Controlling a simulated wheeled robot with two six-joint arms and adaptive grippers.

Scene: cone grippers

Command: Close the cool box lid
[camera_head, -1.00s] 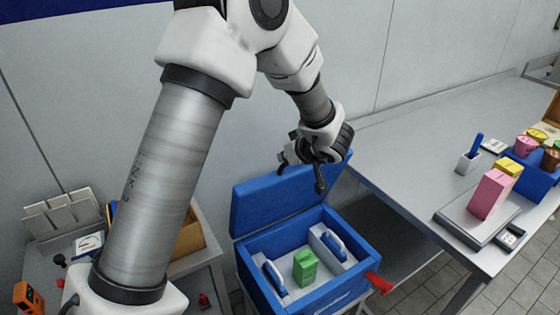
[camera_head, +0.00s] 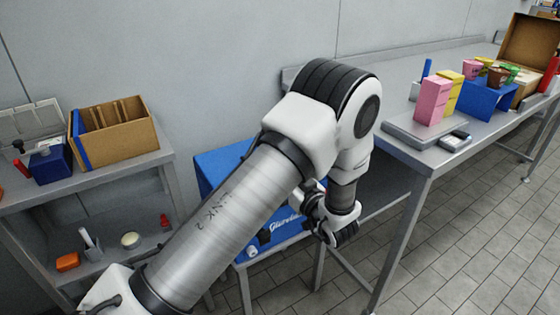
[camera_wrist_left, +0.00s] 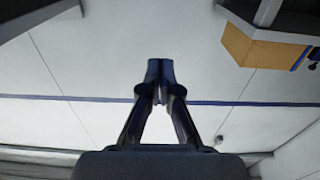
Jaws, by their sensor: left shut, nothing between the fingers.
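The blue cool box stands low between the two tables, with its lettered front (camera_head: 287,226) showing below my left arm. A flat blue panel, which looks like its lid (camera_head: 220,167), shows left of the arm. My arm covers the box opening, so I cannot tell the lid's exact angle. My left gripper is mostly hidden behind my arm links in the head view, near the box's right front. In the left wrist view its fingers (camera_wrist_left: 160,82) are shut and empty, with the pale wall beyond them. My right gripper is not in view.
The left shelf table holds a brown divided box (camera_head: 115,140) and a small dark blue box (camera_head: 50,163). Floor is free in front.

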